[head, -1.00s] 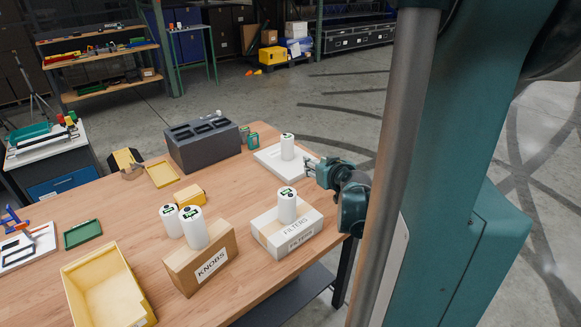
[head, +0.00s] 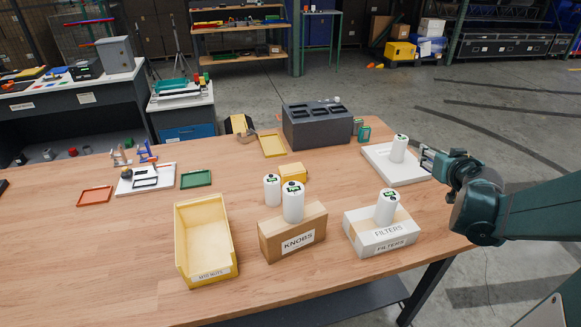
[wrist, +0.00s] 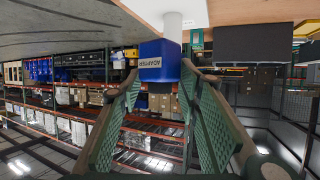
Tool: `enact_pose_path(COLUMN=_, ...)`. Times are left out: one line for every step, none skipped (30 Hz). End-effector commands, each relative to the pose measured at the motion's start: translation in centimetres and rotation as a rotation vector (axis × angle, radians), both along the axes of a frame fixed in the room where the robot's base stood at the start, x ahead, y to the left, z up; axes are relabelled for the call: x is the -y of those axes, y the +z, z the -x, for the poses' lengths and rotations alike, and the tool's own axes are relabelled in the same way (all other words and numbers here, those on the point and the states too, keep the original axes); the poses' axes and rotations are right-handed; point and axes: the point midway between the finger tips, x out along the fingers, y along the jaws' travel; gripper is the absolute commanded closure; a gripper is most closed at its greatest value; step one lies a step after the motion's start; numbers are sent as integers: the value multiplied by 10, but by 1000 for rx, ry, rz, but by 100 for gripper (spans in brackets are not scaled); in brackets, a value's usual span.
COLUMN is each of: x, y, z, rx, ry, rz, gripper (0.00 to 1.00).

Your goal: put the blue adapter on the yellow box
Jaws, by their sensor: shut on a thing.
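The blue adapter (wrist: 160,62), a block labelled ADAPTER, is between the fingertips of my gripper (wrist: 160,82) in the wrist view, and the jaws are shut on it. In the head view my gripper (head: 428,160) is at the table's right edge, beside the white cylinder on the flat white box; I cannot make out the adapter there. The small yellow box (head: 292,172) sits mid-table, behind the white cylinders, well to the left of my gripper.
White cylinders (head: 272,190) (head: 293,203) stand by the KNOBS box (head: 292,240), another (head: 385,208) on the FILTERS box (head: 380,240), another (head: 399,149) on the flat white box (head: 405,173). A grey slotted case (head: 317,128) and yellow bin (head: 232,268) are nearby.

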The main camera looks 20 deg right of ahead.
Motion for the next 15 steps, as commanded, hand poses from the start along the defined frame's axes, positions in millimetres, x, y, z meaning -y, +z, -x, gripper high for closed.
enact_pose_path(x=-1, y=7, z=1, rx=0, ry=0, rz=0, gripper=79)
enact_pose_path(x=-1, y=11, z=1, rx=0, ry=0, rz=0, gripper=79)
enact_pose_path(x=-1, y=17, z=1, rx=0, ry=0, rz=0, gripper=79)
enact_pose_path(x=0, y=19, z=0, rx=0, ry=0, rz=0, gripper=79)
enact_pose_path(x=-1, y=22, z=0, rx=0, ry=0, rz=0, gripper=79)
enact_pose_path(x=0, y=26, z=0, rx=0, ry=0, rz=0, gripper=79)
enact_pose_path(x=0, y=29, z=0, rx=0, ry=0, rz=0, gripper=79)
enact_pose_path(x=0, y=32, z=0, rx=0, ry=0, rz=0, gripper=79)
enact_pose_path(x=0, y=35, z=0, rx=0, ry=0, rz=0, gripper=79)
enact_pose_path(x=0, y=38, z=1, rx=0, ry=0, rz=0, gripper=79)
enact_pose_path(x=0, y=41, z=1, rx=0, ry=0, rz=0, gripper=79)
enact_pose_path(x=-1, y=45, z=1, rx=0, ry=0, rz=0, gripper=79)
enact_pose_path(x=-4, y=44, z=-4, rx=0, ry=6, rz=0, gripper=79)
enact_pose_path(x=-6, y=44, z=-7, rx=0, ry=12, rz=0, gripper=79)
enact_pose_path(x=-9, y=44, z=-11, rx=-1, ry=17, rz=-1, gripper=79)
